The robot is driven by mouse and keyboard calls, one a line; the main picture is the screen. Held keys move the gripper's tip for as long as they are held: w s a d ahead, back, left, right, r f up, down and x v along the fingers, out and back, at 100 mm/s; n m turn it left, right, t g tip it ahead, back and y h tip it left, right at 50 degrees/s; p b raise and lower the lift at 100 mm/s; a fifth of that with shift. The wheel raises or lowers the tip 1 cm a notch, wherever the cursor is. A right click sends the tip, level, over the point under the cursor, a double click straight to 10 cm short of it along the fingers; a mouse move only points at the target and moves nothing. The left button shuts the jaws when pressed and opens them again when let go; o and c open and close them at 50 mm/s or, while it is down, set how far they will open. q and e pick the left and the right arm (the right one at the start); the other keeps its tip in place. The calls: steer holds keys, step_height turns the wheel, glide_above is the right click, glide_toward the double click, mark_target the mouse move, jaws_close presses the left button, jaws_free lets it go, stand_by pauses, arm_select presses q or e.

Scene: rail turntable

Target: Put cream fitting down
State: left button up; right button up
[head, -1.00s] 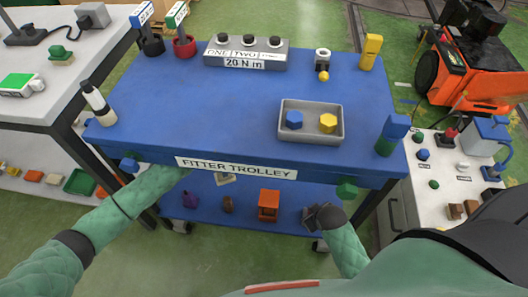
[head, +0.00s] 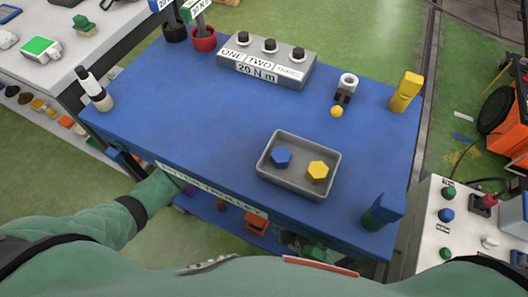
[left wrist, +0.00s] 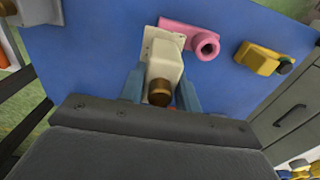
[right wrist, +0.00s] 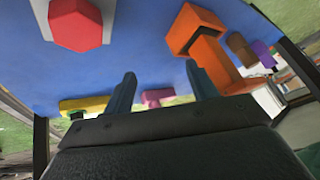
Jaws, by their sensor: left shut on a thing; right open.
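The cream fitting (left wrist: 165,62), with a brown round end toward me, sits between the fingers of my left gripper (left wrist: 160,88) in the left wrist view. That gripper is shut on it. A blue shelf surface (left wrist: 95,60) lies behind the fitting; I cannot tell whether they touch. In the head view my left forearm reaches under the trolley top, which hides the hand and the fitting. My right gripper (right wrist: 162,88) is open and empty, facing the blue shelf. An orange fitting (right wrist: 195,35) lies just beyond its fingers.
A pink fitting (left wrist: 204,43) lies right beside the cream one, with a yellow fitting (left wrist: 258,58) farther right. A red hexagonal piece (right wrist: 76,24), a brown piece (right wrist: 241,47) and a purple piece (right wrist: 264,54) are also near. The trolley top (head: 200,120) overhangs the shelf.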

arm_select(q)
steer(key=shift+w+a+f+p, duration=0.2)
steer(key=shift+w+a+f, duration=0.8)
steer(key=shift+a+f, duration=0.65)
steer(key=shift+w+a+f+p, duration=0.25)
steer(key=shift+w+a+f, duration=0.75)
steer(key=shift+a+f, duration=0.6)
steer(key=shift+w+a+f+p, duration=0.2)
steer(key=shift+w+a+f, duration=1)
steer(key=shift+f, duration=0.75)
steer(key=shift+s+a, duration=0.15)
steer(key=shift+s, duration=0.05)
arm_select(e)
steer(key=shift+g, duration=0.3)
step_height(320, 180, up, 6)
steer(key=shift+d+f, duration=0.1)
steer(key=shift+d, duration=0.05)
steer(key=shift+s+f, duration=0.1)
arm_select(q)
steer(key=shift+f, duration=0.1)
steer(key=o, duration=1.2)
steer(key=shift+c, duration=0.2)
arm_select(e)
steer(key=shift+f, duration=0.3)
steer(key=shift+r, duration=0.1)
